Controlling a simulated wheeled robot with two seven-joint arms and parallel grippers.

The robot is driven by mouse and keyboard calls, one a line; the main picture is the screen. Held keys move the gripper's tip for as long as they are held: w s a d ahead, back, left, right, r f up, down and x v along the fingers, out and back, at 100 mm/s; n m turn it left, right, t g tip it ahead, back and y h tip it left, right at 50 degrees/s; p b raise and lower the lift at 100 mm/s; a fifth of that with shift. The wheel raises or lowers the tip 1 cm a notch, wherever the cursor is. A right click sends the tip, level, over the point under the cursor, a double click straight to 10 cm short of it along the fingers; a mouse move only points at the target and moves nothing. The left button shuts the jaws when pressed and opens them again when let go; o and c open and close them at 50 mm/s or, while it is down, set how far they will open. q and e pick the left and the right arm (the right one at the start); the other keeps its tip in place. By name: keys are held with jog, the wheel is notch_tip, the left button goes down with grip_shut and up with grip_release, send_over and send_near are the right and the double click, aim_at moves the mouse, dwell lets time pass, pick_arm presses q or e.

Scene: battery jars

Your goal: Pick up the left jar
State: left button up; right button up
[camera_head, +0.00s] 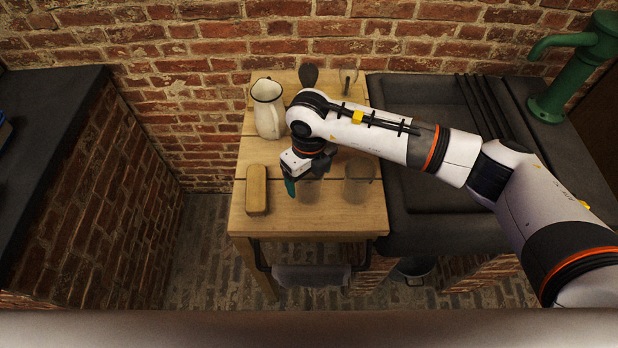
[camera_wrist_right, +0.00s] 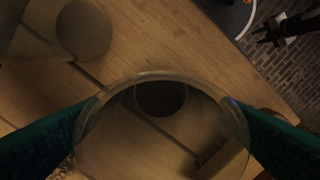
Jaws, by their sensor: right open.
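The left jar (camera_head: 309,193) is clear glass and stands upright on the wooden table, partly hidden by my right gripper in the head view. In the right wrist view the jar's round rim (camera_wrist_right: 165,76) shows between my green fingers. A second glass jar (camera_head: 358,182) stands to its right, and it also shows at the upper left of the wrist view (camera_wrist_right: 80,30). My right gripper (camera_wrist_right: 165,140) is open, with one finger on each side of the left jar. Whether the fingers touch the glass is unclear. A small dark gripper, apparently my left one (camera_wrist_right: 272,34), shows far off in the wrist view.
The wooden table (camera_head: 340,220) also holds a tan block (camera_head: 256,190) at the left and a white enamel jug (camera_head: 267,108) behind. A dark sink (camera_head: 440,190) with a green pump (camera_head: 580,65) adjoins at the right. A brick wall stands behind.

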jog(key=shift+a+f, duration=0.1)
jog(key=shift+f, duration=0.35)
jog(key=shift+c, duration=0.3)
